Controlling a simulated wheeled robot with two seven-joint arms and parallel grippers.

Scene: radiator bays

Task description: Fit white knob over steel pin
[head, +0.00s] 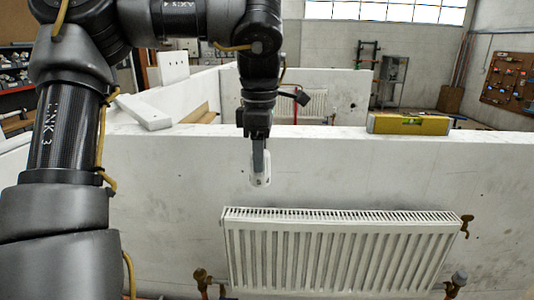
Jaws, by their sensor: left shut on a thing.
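My left gripper (260,160) hangs down from my arm at the middle of the head view, in front of the low white wall. It is shut on a small white piece, which looks like the white knob (261,181), partly covered by the fingers. The knob is above the top edge of the white radiator (340,255), toward its left end. A brass valve (200,276) is at the radiator's lower left and a grey-topped valve (459,278) at its lower right. I cannot make out the steel pin. My right gripper is not in view.
A brass fitting (467,222) sticks out at the radiator's upper right. The wall face right of my gripper is clear above the radiator.

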